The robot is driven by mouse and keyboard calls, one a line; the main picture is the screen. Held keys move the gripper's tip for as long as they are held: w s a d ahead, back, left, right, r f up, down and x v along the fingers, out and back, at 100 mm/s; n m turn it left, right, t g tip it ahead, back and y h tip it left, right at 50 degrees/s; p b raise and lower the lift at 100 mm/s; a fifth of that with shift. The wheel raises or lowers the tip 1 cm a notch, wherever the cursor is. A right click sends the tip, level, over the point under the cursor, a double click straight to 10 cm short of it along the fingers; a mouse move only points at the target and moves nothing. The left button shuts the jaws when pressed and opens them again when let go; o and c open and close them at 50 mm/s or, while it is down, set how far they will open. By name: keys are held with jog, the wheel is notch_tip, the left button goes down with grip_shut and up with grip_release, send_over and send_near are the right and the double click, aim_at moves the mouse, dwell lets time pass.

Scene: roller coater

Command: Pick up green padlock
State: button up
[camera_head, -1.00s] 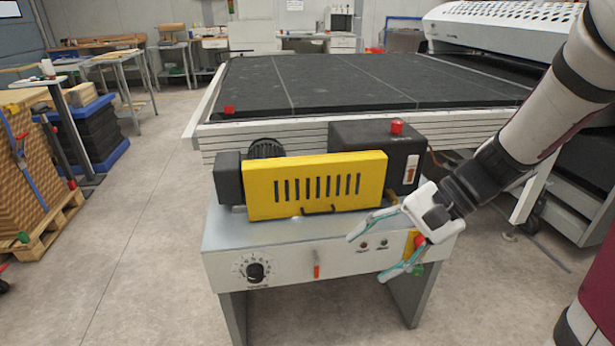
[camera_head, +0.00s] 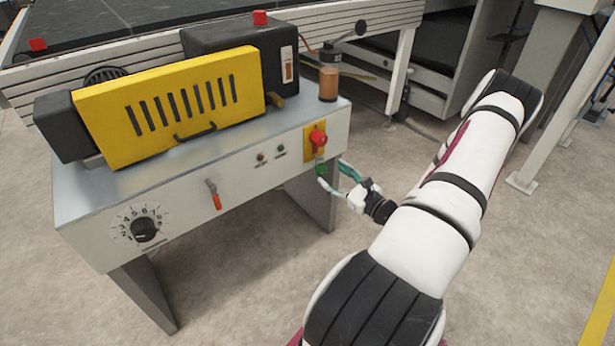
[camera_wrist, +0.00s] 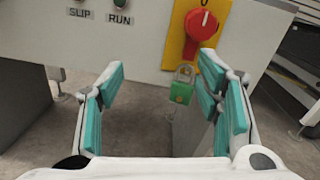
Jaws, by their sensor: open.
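The green padlock (camera_wrist: 181,92) hangs by its metal shackle below the red rotary switch in the wrist view. In the head view the padlock (camera_head: 320,169) is a small green spot at the machine's right front corner, next to my fingertips. My gripper (camera_wrist: 163,95) is open, with teal pads on both sides. The padlock shows in the gap between the pads, nearer the right finger, and nothing is gripped. In the head view my gripper (camera_head: 336,177) is at the front panel's right end. Whether the pads touch the padlock cannot be told.
The red switch (camera_wrist: 201,25) sits on a yellow plate (camera_wrist: 178,48) just above the padlock. The machine's front panel (camera_head: 240,172) carries a dial (camera_head: 144,229) and an orange-handled lever (camera_head: 215,199). A machine leg (camera_head: 318,195) stands behind my gripper. Floor to the right is open.

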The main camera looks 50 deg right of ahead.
notch_tip(320, 180, down, 6)
jog(key=s+d+r+m+g+h+b, duration=0.1)
jog(key=s+d+m+h, duration=0.1)
jog(key=m+h, duration=0.1)
jog(key=b, duration=0.2)
send_near(321, 165)
jog(key=x, duration=0.5)
jog(key=b+x, duration=0.2)
jog(key=x, duration=0.2)
jog(key=shift+w+a+r, duration=0.1)
jog(key=shift+a, duration=0.05)
jog(key=shift+w+d+r, duration=0.15)
jog(key=shift+w+d, duration=0.05)
jog(key=shift+w, duration=0.2)
grip_shut()
jog(key=shift+r+p, duration=0.35)
jog(key=shift+r, duration=0.45)
jog(key=p+v, duration=0.4)
jog(key=v, duration=1.4)
jog(key=shift+p, duration=0.4)
